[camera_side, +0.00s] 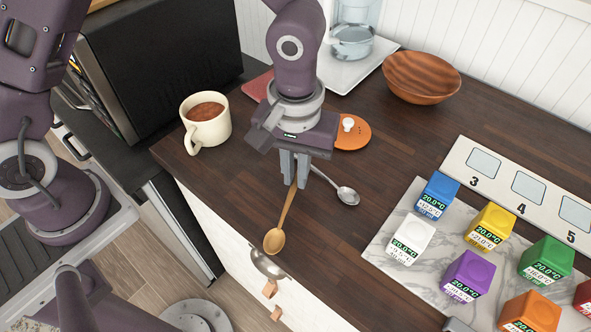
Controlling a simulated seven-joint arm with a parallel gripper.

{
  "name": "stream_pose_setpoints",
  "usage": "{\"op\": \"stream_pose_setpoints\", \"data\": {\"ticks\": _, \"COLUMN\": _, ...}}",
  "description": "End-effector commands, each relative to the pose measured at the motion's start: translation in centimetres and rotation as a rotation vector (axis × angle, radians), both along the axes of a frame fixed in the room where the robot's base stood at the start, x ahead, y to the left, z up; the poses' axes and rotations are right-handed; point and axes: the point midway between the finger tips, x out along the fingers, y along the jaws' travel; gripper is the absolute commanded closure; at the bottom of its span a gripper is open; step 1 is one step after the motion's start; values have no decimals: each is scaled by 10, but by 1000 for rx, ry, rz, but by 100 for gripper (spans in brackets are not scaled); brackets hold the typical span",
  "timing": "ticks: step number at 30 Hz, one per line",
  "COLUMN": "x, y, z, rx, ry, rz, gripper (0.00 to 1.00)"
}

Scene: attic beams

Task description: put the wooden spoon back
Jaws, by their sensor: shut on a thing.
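The wooden spoon (281,229) is in my gripper (294,182). Its handle rises into the shut fingers. Its bowl points toward the front of the counter, above the counter's front edge in this view. Whether the spoon touches the counter cannot be told. The upper end of the handle is hidden by the fingers. A metal spoon (347,195) lies on the counter just right of my gripper, with its handle running up toward the fingers.
A cream mug (211,131) of brown contents stands left of my gripper. An orange disc (358,135) with a white knob lies behind it. A wooden bowl (421,80) is at the back. A marble slab (375,248) with several coloured cubes lies right. Dark counter is clear between.

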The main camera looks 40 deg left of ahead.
Motion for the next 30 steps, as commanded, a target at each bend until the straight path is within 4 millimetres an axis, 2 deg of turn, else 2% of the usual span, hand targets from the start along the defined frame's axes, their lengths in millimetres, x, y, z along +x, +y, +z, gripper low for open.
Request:
{"op": "stream_pose_setpoints", "data": {"ticks": 17, "x": 0, "y": 0, "z": -11, "rx": 2, "ry": 0, "rz": 1, "gripper": 100}}
{"op": "stream_pose_setpoints", "data": {"ticks": 18, "x": 0, "y": 0, "z": -11, "rx": 1, "ry": -1, "rz": 1, "gripper": 84}}
{"op": "stream_pose_setpoints", "data": {"ticks": 21, "x": 0, "y": 0, "z": -10, "rx": 1, "ry": -1, "rz": 1, "gripper": 68}}
{"op": "stream_pose_setpoints", "data": {"ticks": 30, "x": 1, "y": 0, "z": -9, "rx": 0, "ry": -1, "rz": 2, "gripper": 68}}
